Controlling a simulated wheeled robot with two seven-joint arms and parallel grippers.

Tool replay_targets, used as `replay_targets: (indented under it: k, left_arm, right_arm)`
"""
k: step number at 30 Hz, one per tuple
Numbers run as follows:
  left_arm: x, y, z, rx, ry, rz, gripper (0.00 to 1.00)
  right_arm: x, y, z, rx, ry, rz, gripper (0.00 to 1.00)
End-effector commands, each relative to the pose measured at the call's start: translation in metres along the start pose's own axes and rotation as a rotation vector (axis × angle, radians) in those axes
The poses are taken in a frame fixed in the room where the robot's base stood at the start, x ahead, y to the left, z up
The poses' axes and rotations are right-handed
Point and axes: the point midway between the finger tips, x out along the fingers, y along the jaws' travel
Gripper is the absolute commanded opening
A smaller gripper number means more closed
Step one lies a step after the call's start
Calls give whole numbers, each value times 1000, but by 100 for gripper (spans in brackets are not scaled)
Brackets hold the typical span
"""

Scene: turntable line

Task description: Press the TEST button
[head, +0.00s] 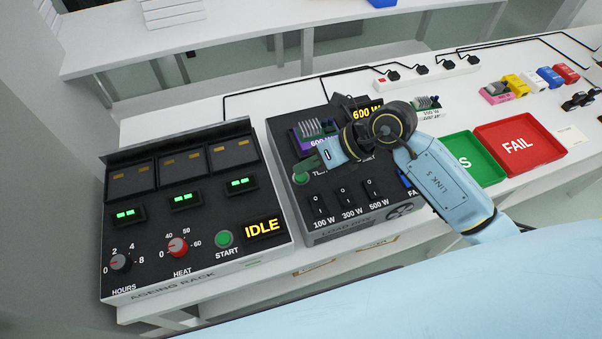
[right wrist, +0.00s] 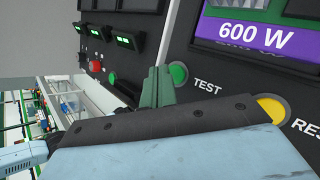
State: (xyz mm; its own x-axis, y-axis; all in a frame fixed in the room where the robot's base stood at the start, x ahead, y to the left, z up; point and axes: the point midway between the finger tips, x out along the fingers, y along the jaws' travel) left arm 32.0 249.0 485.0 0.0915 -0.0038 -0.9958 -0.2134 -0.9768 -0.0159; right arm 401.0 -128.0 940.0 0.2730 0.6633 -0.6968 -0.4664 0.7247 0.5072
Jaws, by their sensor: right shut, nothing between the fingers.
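The green TEST button (right wrist: 178,73) is on the dark top of the load box (head: 335,238), beside its TEST label. In the head view the button (head: 300,178) is partly covered by my right gripper (head: 307,166). My right gripper is shut and empty, with its greenish fingertips right by the button. In the right wrist view the fingertips (right wrist: 158,73) show just left of the button; I cannot tell whether they touch it. A purple 600 W unit (head: 303,142) sits in the load box above the button. My left gripper is not in view.
A yellow RESET button (right wrist: 272,108) is close to the wrist. Three switches (head: 345,194) line the load box front. The ageing rack (head: 200,268), showing IDLE, stands left. A green tray (head: 484,165) and a red FAIL tray (head: 545,155) lie right.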

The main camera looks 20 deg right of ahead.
Motion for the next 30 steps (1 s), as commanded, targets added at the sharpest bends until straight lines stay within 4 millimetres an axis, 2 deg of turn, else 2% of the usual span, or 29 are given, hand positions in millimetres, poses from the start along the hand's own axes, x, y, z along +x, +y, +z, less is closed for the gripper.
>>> replay_targets:
  k: [30]
  left_arm:
    - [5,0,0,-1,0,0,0]
  right_arm:
    - [7,-5,-5,0,0,0,0]
